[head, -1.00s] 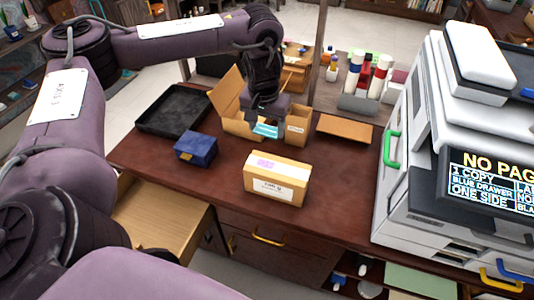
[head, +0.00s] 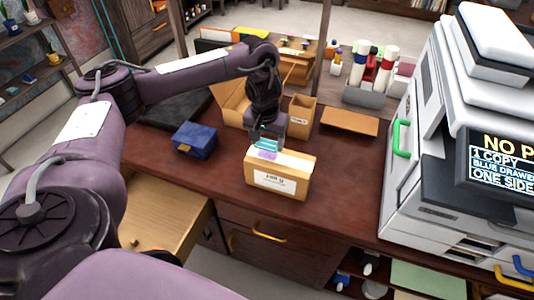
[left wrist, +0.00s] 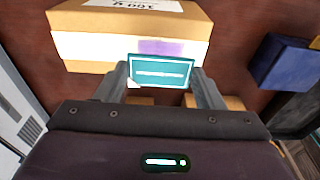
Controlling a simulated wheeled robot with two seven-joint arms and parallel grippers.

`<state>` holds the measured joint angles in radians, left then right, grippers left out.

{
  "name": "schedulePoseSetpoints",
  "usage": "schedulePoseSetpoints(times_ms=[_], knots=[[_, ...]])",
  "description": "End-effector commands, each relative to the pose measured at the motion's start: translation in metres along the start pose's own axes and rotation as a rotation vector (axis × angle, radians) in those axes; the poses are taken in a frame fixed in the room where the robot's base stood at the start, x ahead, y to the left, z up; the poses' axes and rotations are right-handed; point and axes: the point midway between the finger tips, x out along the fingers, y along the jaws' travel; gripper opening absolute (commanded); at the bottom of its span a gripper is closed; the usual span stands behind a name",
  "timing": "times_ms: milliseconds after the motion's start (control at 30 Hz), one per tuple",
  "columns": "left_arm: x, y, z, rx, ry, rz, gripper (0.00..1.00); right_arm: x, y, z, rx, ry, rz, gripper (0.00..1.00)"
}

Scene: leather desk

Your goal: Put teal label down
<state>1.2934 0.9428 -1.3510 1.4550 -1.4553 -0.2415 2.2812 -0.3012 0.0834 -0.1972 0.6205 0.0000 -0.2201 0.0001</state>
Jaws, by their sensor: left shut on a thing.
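The teal label (head: 265,145) is a small flat card with a pale line on it. My left gripper (head: 266,142) is shut on it, just over the back edge of the closed cardboard box (head: 283,177). In the left wrist view the teal label (left wrist: 160,71) sits between the two fingers (left wrist: 161,84), beside a purple label (left wrist: 161,47) on the box (left wrist: 90,48). The purple label also shows on the box top in the head view (head: 267,155). I cannot tell whether the teal label touches the box. My right gripper is out of view.
A blue box (head: 195,141) stands left of the cardboard box. An open carton (head: 233,104), a small carton (head: 301,115) and a flat brown board (head: 349,122) lie behind. The white printer (head: 440,150) fills the right. Desk (head: 345,175) is clear right of the box.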

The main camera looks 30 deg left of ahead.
Motion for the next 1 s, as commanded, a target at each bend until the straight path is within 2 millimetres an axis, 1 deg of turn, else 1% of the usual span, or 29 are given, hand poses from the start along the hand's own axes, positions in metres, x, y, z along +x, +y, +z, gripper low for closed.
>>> schedulePoseSetpoints(times_ms=[133,200,333,633,1000], knots=[[0.014,0.000,0.003,-0.001,-0.002,-0.001,0.41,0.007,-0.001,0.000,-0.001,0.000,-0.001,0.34],[0.021,0.000,0.004,0.000,-0.004,-0.002,0.41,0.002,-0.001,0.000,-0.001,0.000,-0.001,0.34],[0.037,0.000,0.005,0.000,-0.002,-0.001,0.41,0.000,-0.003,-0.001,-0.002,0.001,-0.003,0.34],[0.040,0.000,0.006,0.000,-0.002,-0.001,0.41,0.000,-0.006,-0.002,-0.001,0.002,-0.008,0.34],[0.055,0.000,0.010,0.002,-0.010,-0.004,0.41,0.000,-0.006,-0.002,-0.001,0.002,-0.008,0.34]])
